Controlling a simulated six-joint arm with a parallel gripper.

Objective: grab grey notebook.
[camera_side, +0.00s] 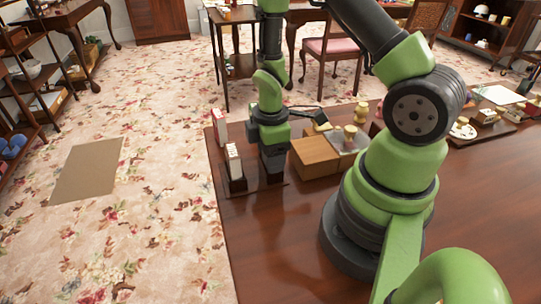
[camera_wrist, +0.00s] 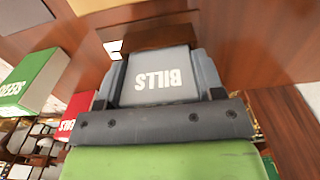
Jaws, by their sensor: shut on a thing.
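The grey notebook (camera_wrist: 158,88), with white lettering "BILLS" on its edge, sits between the two dark fingers of my gripper (camera_wrist: 160,72) in the wrist view. The fingers press against both of its sides. In the side view my gripper (camera_side: 272,160) points down at the dark wooden holder (camera_side: 240,191) near the table's left edge. The notebook cannot be clearly told apart from the fingers there, and I cannot tell whether it still touches the holder.
A green book (camera_wrist: 38,78) and a red book (camera_wrist: 77,108) stand left of the fingers in the wrist view. A wooden box (camera_side: 314,158) is close on the right of my gripper. Two upright books with white page edges (camera_side: 234,162) are on its left.

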